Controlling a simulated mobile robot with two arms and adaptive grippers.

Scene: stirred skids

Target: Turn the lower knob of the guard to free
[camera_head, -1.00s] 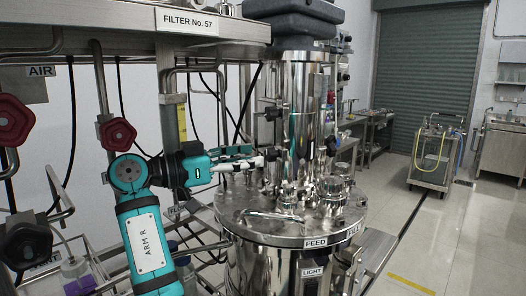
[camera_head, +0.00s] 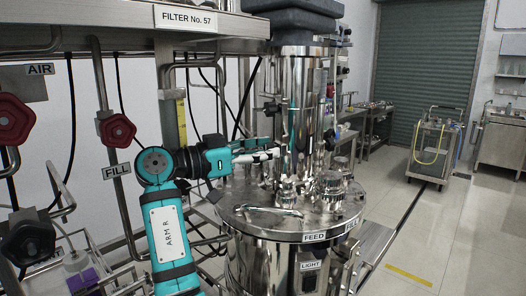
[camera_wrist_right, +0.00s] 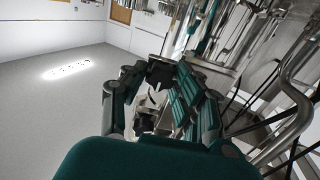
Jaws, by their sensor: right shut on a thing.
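The guard is the tall shiny steel cylinder (camera_head: 300,105) standing on the round vessel lid. Its upper knob (camera_head: 271,108) is black and sticks out on the left side, clear of my gripper. My right gripper (camera_head: 273,152) reaches in from the left at the lower knob, which its fingers mostly hide in the head view. In the right wrist view a dark knob (camera_wrist_right: 160,73) shows between the fingertips, and the gripper is shut on it. I cannot read the knob's setting. My left gripper is not in view.
The vessel lid (camera_head: 255,228) carries a handle and several fittings close below the gripper. Red valve wheels (camera_head: 117,131) and pipes stand at left, under a steel shelf (camera_head: 100,28). A trolley (camera_head: 432,155) stands on open floor at right.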

